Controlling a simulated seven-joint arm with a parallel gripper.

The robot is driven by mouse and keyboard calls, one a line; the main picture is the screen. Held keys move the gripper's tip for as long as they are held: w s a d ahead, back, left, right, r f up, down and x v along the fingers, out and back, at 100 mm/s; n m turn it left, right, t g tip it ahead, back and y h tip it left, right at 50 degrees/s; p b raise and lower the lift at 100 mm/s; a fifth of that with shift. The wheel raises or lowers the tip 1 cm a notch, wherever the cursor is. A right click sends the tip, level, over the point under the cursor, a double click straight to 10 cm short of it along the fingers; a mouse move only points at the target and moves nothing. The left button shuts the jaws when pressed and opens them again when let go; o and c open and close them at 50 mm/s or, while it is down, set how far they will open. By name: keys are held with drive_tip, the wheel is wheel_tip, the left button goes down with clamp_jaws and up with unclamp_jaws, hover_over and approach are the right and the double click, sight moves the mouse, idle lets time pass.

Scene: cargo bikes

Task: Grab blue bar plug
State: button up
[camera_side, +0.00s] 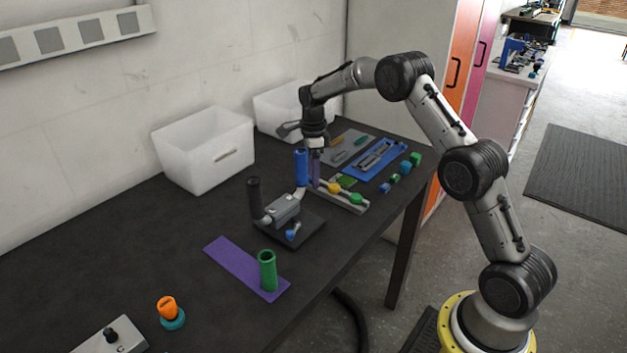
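My gripper (316,180) points down over the left end of a small grey rack (345,203). The rack also holds a yellow plug (334,188) and a green plug (356,198). The purplish fingers hide whatever sits at the rack's left end, and I cannot tell whether they hold anything. A handlebar fixture (284,209) stands just left of and nearer than the rack. It has a black grip (254,197) and an upright blue grip (301,168) close beside my gripper. A small blue piece (292,233) lies on the fixture's base. I cannot clearly identify the blue bar plug.
Two white bins (204,152) stand along the wall. A blue tray (374,162) and several small blue and green parts (395,179) lie right of the rack. A green tube (267,270) stands on a purple mat (230,258). An orange knob (167,307) is in front.

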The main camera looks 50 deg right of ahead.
clamp_jaws()
